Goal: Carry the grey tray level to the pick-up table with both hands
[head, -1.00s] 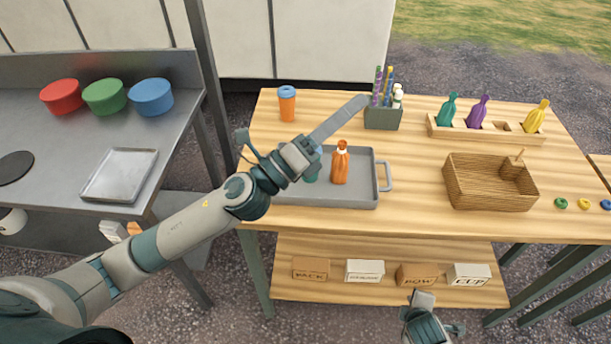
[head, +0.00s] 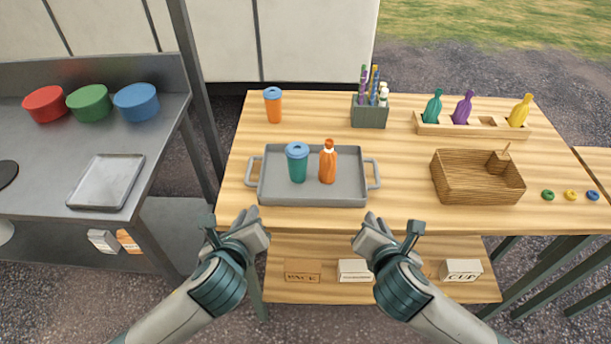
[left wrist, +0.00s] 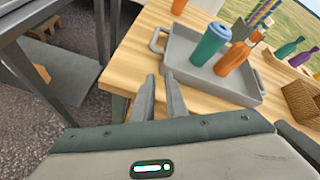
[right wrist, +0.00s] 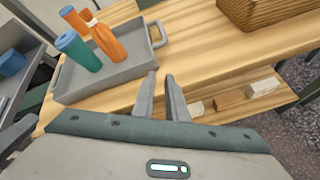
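The grey tray (head: 340,197) lies flat on the wooden table, a handle at each end. A teal cup with a blue lid (head: 297,163) and an orange bottle (head: 327,162) stand upright in it. My left gripper (head: 256,226) is in front of the table's near edge, below the left handle (head: 253,171). My right gripper (head: 368,229) is likewise below the right handle (head: 373,173). The left wrist view (left wrist: 160,78) and the right wrist view (right wrist: 162,77) show narrow, empty gaps between fingers. Neither touches the tray. I cannot tell which table is the pick-up table.
An orange cup (head: 273,106), a straw holder (head: 369,114), a bottle rack (head: 472,131) and a wicker basket (head: 478,181) stand on the table. A metal counter (head: 40,170) is at left. Another wooden table edge (head: 597,160) shows at right.

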